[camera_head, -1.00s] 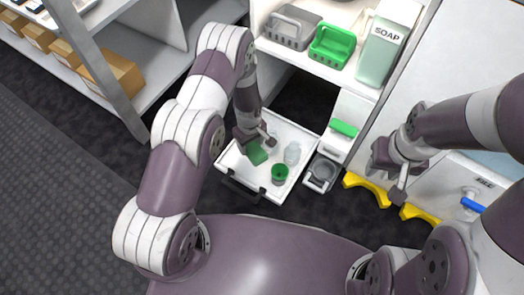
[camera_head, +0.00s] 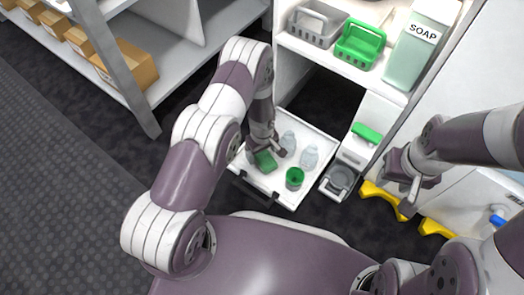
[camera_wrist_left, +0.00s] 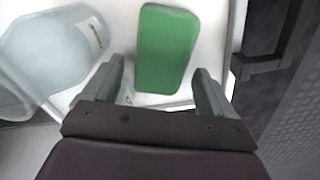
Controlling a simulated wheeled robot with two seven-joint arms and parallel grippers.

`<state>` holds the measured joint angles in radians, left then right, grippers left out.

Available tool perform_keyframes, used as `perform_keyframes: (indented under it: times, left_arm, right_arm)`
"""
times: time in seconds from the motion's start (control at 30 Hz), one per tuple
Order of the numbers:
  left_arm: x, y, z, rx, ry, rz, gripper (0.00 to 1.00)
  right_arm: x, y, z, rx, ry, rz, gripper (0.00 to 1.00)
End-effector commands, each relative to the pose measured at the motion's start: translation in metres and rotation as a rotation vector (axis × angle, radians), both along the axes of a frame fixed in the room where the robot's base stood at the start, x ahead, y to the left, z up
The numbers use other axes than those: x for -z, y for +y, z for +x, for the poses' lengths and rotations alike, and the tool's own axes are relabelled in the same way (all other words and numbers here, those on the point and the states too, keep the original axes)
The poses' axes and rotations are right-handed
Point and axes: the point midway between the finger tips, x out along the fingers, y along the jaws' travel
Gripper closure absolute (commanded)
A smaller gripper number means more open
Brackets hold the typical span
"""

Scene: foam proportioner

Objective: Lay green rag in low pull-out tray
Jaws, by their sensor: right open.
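The green rag (camera_head: 264,161), a flat folded-looking rectangle, lies in the white low pull-out tray (camera_head: 270,187), towards its left side. In the left wrist view the rag (camera_wrist_left: 166,48) shows just beyond and between the fingertips, with a gap visible on its left. My left gripper (camera_head: 269,149) is over the tray at the rag; in its wrist view the fingers (camera_wrist_left: 160,82) are apart. Whether the rag rests fully flat is hard to tell. My right gripper (camera_head: 405,190) is open and empty, at the right, away from the tray.
The tray also holds a green cup (camera_head: 294,179) and two clear bottles (camera_head: 310,157), one close beside my left gripper. A grey-lidded container (camera_head: 340,180) stands right of the tray. Above are shelf baskets (camera_head: 359,44) and a soap bottle (camera_head: 416,50). Yellow pieces (camera_head: 382,196) lie at right.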

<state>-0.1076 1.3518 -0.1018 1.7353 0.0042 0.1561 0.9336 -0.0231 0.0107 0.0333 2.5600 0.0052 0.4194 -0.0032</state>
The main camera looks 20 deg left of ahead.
Motion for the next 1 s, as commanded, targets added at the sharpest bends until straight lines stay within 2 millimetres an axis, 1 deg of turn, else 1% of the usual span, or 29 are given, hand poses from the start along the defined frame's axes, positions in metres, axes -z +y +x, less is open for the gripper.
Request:
perform_keyframes:
  times: [0.17, 0.23, 0.27, 0.4, 0.53, 0.63, 0.77, 0.8, 0.83, 0.87, 0.93, 0.97, 1.0]
  left_arm:
    - [-0.001, 0.000, 0.000, 0.000, 0.000, 0.000, 0.14]
    - [-0.009, 0.000, 0.000, 0.000, -0.001, 0.000, 0.14]
    - [-0.016, 0.000, 0.001, 0.000, -0.001, 0.000, 0.14]
    - [-0.055, 0.000, 0.000, 0.000, -0.001, 0.000, 0.14]
    - [-0.090, 0.000, 0.000, 0.000, -0.001, 0.000, 0.14]
    - [-0.109, 0.000, 0.000, 0.000, -0.001, 0.001, 0.14]
    - [-0.123, 0.000, 0.000, 0.001, 0.000, 0.000, 0.14]
    - [-0.130, 0.001, 0.001, 0.011, -0.004, -0.001, 0.14]
    - [-0.140, 0.001, 0.001, 0.028, -0.008, 0.000, 0.14]
    - [-0.154, 0.002, 0.002, 0.056, -0.015, -0.001, 0.14]
    - [-0.202, 0.007, -0.004, 0.161, -0.035, -0.001, 0.14]
    - [-0.226, 0.011, -0.010, 0.220, -0.043, 0.001, 0.14]
    - [-0.258, 0.015, -0.022, 0.306, -0.055, 0.004, 0.14]
  right_arm:
    - [-0.001, 0.000, 0.000, 0.000, 0.000, 0.000, 0.57]
    - [-0.007, 0.000, 0.000, 0.000, 0.000, 0.000, 0.57]
    - [-0.011, 0.000, 0.000, 0.000, 0.000, 0.000, 0.57]
    - [-0.039, 0.000, 0.000, 0.000, 0.000, 0.000, 0.57]
    - [-0.061, 0.000, 0.000, 0.000, 0.000, 0.000, 0.57]
    - [-0.071, 0.000, 0.000, 0.000, 0.000, 0.000, 0.57]
    - [-0.077, 0.000, 0.000, 0.000, 0.000, 0.000, 0.57]
    - [-0.078, 0.000, 0.000, 0.000, 0.000, 0.000, 0.57]
    - [-0.078, 0.000, 0.000, 0.000, 0.000, 0.000, 0.57]
    - [-0.078, 0.000, 0.000, 0.000, 0.000, 0.000, 0.57]
    - [-0.077, 0.000, 0.000, 0.000, 0.000, 0.000, 0.57]
    - [-0.077, 0.000, 0.000, 0.000, 0.000, 0.000, 0.57]
    - [-0.077, 0.000, 0.000, 0.000, 0.000, 0.000, 0.57]
